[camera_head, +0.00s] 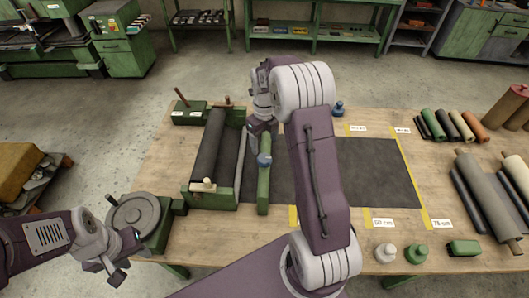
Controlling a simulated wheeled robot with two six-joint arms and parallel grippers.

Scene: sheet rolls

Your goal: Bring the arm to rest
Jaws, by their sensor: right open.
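My right arm reaches from the bottom over the middle of the wooden workbench (160,150). Its gripper (258,138) is open, just above the far end of a green bar (264,185) with a blue knob. The arm partly hides the gripper, and I cannot tell whether it touches anything. My left gripper (122,272) hangs low at the left, off the bench's front edge, near a round grey turntable (135,214). Nothing shows in it, and its jaw gap is unclear.
A green roller frame (210,198) with dark rolls stands left of the green bar. A dark sheet (380,175) lies flat between yellow strips. Several rolls (463,125) lie at the right. Small knobbed pieces (386,252) stand at the front right.

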